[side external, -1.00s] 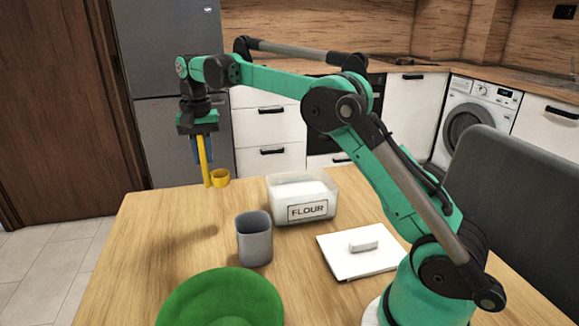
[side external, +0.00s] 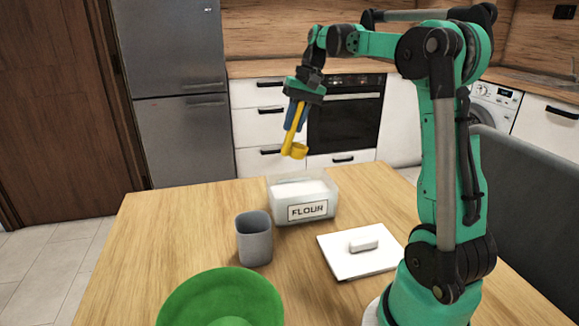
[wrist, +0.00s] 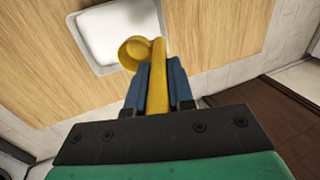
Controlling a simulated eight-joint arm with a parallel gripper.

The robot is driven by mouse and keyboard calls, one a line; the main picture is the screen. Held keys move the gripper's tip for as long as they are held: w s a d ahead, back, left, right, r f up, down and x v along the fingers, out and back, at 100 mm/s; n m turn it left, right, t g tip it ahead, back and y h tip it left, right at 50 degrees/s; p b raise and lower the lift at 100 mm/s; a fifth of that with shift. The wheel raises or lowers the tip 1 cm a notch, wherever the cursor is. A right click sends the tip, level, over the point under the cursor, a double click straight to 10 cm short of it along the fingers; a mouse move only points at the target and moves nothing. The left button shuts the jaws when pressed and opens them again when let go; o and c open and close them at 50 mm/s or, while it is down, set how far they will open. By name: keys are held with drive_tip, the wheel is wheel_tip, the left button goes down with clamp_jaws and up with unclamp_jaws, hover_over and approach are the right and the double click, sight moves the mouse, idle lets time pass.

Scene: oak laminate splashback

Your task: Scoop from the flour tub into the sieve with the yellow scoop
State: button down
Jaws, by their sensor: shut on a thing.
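The yellow scoop (side external: 295,148) is in my gripper (side external: 298,112), held by its handle with the cup end down and slightly tilted. In the wrist view the blue fingers (wrist: 158,88) are shut on the handle, and the scoop's round cup (wrist: 134,52) overlaps the edge of the tub. The flour tub (side external: 307,211) is an open, translucent box with a FLOUR label and white flour (side external: 300,188) inside. The scoop is in the air above the tub, apart from it in the side view. I see no sieve that I can clearly identify.
A grey cup (side external: 254,240) stands front left of the tub. A white lid with a handle (side external: 358,252) lies to its right. A large green round thing (side external: 222,298) is at the front edge, partly cut off. The left of the wooden table (side external: 160,235) is clear.

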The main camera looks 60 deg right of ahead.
sight(294, 134)
drive_tip(key=shift+s+d+f, duration=1.1)
drive_tip(key=shift+d+f, duration=0.05)
drive_tip(key=shift+f, duration=5.15)
drive_tip(key=shift+w+a+r+g+h, duration=0.4)
drive_tip(key=shift+r, duration=1)
drive_tip(key=shift+w+a+r+g+h, duration=0.35)
drive_tip(key=shift+r+g+h, duration=0.05)
drive_tip(key=shift+r, duration=1.05)
drive_tip(key=shift+w+a+r+g+h, duration=0.4)
drive_tip(key=shift+r, duration=1)
